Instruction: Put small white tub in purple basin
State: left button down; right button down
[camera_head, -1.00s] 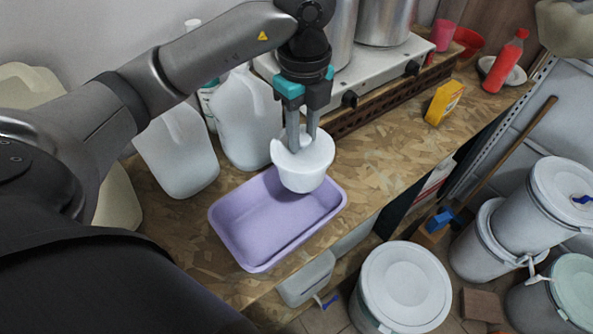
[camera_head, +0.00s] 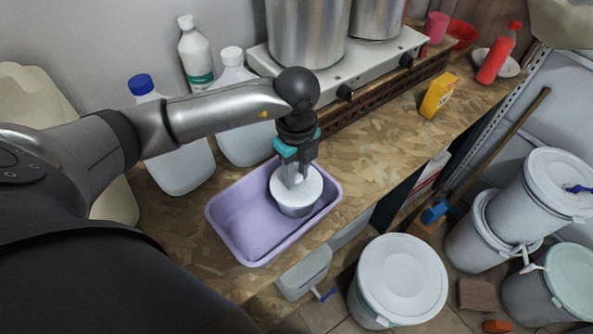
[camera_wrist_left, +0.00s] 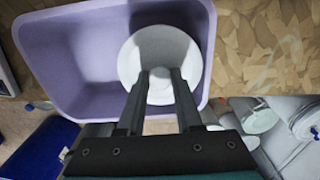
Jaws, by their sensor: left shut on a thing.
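The small white tub (camera_head: 297,204) is inside the right part of the purple basin (camera_head: 238,228), upright or nearly so. My left gripper (camera_head: 296,180) comes down from above and is shut on the tub. In the left wrist view, the fingers (camera_wrist_left: 160,82) reach over the tub's round white top (camera_wrist_left: 150,48), close to the basin wall (camera_wrist_left: 205,50). I cannot tell whether the tub's bottom touches the basin floor. My right gripper is not in view.
The basin stands on a wood-chip worktop (camera_head: 385,150). White jugs (camera_head: 180,165) stand behind it at the left. A stove (camera_head: 345,65) with metal pots is at the back. A yellow box (camera_head: 439,96) stands to the right. White drums (camera_head: 400,280) stand below the worktop's front edge.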

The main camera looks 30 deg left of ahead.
pick_arm(q)
jog(key=shift+f, duration=0.15)
jog(key=c, duration=0.6)
grip_release()
notch_tip(320, 180, up, 12)
jog(key=shift+r+b, duration=0.2)
jog(key=shift+b, duration=0.2)
